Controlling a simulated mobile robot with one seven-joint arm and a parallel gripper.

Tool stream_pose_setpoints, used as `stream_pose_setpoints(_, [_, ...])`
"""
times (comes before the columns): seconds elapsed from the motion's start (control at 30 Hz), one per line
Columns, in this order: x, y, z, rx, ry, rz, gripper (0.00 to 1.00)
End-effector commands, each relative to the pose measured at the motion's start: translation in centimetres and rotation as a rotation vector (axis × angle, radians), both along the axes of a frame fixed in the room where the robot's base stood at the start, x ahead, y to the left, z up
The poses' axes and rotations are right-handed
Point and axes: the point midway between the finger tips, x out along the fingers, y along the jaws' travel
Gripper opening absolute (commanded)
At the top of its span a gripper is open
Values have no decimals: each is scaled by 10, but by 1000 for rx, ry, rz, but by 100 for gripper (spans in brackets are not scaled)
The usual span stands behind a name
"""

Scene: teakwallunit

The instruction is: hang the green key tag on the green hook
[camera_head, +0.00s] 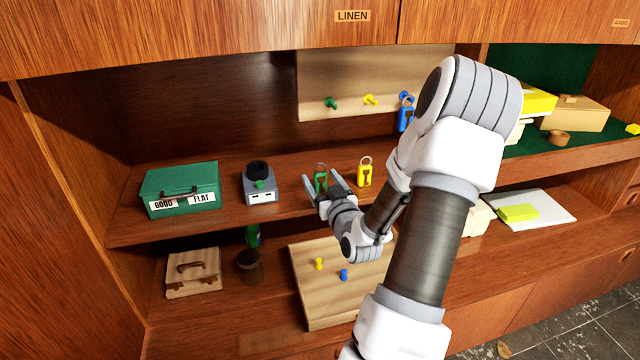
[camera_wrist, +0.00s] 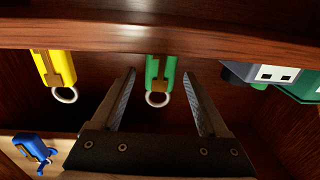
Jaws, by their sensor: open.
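The green key tag (camera_head: 321,183) stands upright on the middle shelf with its ring at the top. It also shows in the wrist view (camera_wrist: 152,72), where the picture is upside down. My gripper (camera_head: 320,177) is open, with one finger on either side of the tag. In the wrist view the gripper (camera_wrist: 159,73) shows a gap between each finger and the tag; contact is not visible. The green hook (camera_head: 331,103) sticks out of the pale back board above the shelf, left of the yellow hook (camera_head: 369,99), and is bare.
A yellow key tag (camera_head: 364,174) stands right of the green one. A blue tag (camera_head: 405,117) hangs from the blue hook. A grey device (camera_head: 259,185) and green box (camera_head: 180,188) stand left. A pegged wooden board (camera_head: 320,300) lies below. The cupboard (camera_head: 200,35) overhangs the shelf.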

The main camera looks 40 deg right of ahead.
Motion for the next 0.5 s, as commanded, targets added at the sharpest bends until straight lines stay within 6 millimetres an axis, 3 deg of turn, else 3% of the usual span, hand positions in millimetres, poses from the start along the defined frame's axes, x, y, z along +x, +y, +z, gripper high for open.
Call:
stream_pose_setpoints(0.1, [10,-5,-1,0,0,-1,78])
stream_pose_setpoints(0.33, [11,-6,0,0,0,-1,78])
stream_pose_setpoints(0.37, [11,-6,0,0,0,-1,76])
stream_pose_setpoints(0.5, [11,-6,0,0,0,-1,50])
